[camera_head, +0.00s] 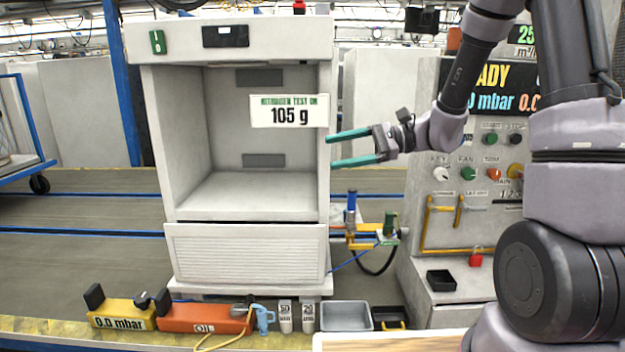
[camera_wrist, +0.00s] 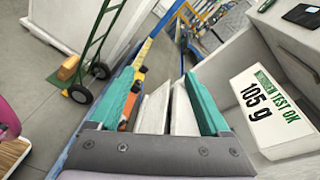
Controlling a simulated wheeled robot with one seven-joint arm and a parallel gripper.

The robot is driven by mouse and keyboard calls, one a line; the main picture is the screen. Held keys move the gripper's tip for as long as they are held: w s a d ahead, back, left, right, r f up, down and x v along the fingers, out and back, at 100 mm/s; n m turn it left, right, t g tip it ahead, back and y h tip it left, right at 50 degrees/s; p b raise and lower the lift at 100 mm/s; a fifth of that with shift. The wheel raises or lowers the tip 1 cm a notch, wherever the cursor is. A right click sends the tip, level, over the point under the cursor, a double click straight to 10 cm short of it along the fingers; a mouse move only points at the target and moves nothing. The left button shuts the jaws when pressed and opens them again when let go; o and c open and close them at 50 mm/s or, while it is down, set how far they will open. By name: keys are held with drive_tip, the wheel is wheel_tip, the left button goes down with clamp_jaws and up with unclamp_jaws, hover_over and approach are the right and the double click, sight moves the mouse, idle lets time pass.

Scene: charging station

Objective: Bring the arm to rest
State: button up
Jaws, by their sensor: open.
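My gripper (camera_head: 350,148) is in the middle of the head view, just right of the white cabinet's open front. Its two teal fingers point left and are spread apart with nothing between them. In the wrist view my gripper (camera_wrist: 160,95) also shows open and empty, with a teal finger on each side. My arm comes in from the right side of the head view, bent at the elbow. The white cabinet (camera_head: 325,200) has an empty bay and a sign (camera_head: 289,111) reading 105 g. I cannot tell whether a fingertip touches the cabinet's edge.
A control panel (camera_head: 430,190) with knobs stands behind my arm. Along the front ledge lie a yellow 0.0 mbar box (camera_head: 122,314), an orange box (camera_head: 200,319), a blue spray handle (camera_head: 264,318) and a grey tray (camera_head: 346,316). A hand truck (camera_wrist: 97,45) shows in the wrist view.

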drive_tip(key=s+d+r+n+h, duration=0.45)
drive_tip(key=s+d+h, duration=0.3)
drive_tip(key=s, duration=0.35)
drive_tip(key=s+d+r+n+t+h, duration=0.2)
drive_tip(key=d+r+t+h, duration=0.3)
drive_tip(key=d, duration=0.6)
drive_tip(key=shift+s+r+t+h, duration=0.25)
drive_tip(key=shift+s+t+h, duration=0.4)
drive_tip(key=shift+t, duration=0.45)
